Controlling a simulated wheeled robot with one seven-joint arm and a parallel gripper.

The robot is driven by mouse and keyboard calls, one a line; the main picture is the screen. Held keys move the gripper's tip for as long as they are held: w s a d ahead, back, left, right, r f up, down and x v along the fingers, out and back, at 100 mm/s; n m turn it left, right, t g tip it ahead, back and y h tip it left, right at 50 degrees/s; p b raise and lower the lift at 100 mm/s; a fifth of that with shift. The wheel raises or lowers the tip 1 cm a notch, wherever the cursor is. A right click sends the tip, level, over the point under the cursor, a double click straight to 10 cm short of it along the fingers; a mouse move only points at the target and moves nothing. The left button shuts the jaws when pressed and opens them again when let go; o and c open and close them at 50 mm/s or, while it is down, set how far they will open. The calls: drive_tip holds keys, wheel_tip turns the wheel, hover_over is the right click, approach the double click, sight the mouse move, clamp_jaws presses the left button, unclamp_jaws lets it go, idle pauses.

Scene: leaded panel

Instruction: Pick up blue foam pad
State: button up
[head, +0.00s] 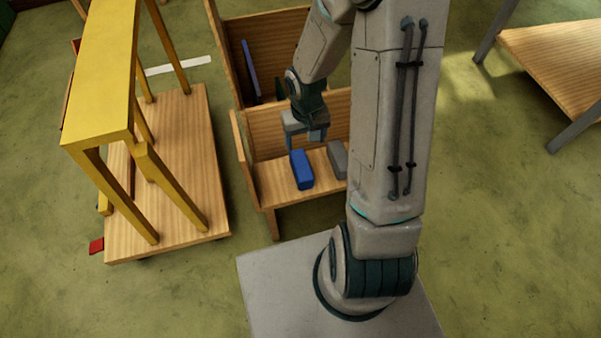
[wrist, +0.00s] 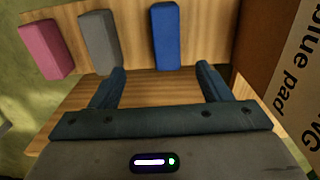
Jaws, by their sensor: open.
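The blue foam pad (head: 301,170) lies on a wooden shelf in front of my arm. In the wrist view the blue foam pad (wrist: 166,36) is upper middle, just beyond the fingertips and lined up between them. My gripper (head: 306,135) is above and behind the pad in the head view, apart from it. In the wrist view my gripper (wrist: 161,70) has its two fingers spread wide with nothing between them.
A grey pad (wrist: 99,40) and a pink pad (wrist: 46,49) lie beside the blue one. A box or board with "blue pad" lettering (wrist: 297,85) stands close at right. A yellow stand (head: 105,75) rises on a wooden cart (head: 185,130) at left.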

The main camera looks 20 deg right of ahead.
sight(301, 164)
wheel_tip(301, 164, down, 10)
drive_tip(key=b, duration=0.3)
drive_tip(key=shift+w+a+f, duration=0.1)
drive_tip(key=shift+a+f, duration=0.05)
drive_tip(key=shift+w+a+f+b, duration=0.15)
drive_tip(key=shift+f+b, duration=0.6)
drive_tip(key=shift+f, duration=0.6)
drive_tip(key=shift+w+a+f+b, duration=0.15)
drive_tip(key=shift+f+b, duration=0.6)
drive_tip(key=shift+f, duration=0.55)
drive_tip(key=shift+s, duration=0.1)
drive_tip(key=c, duration=1.1)
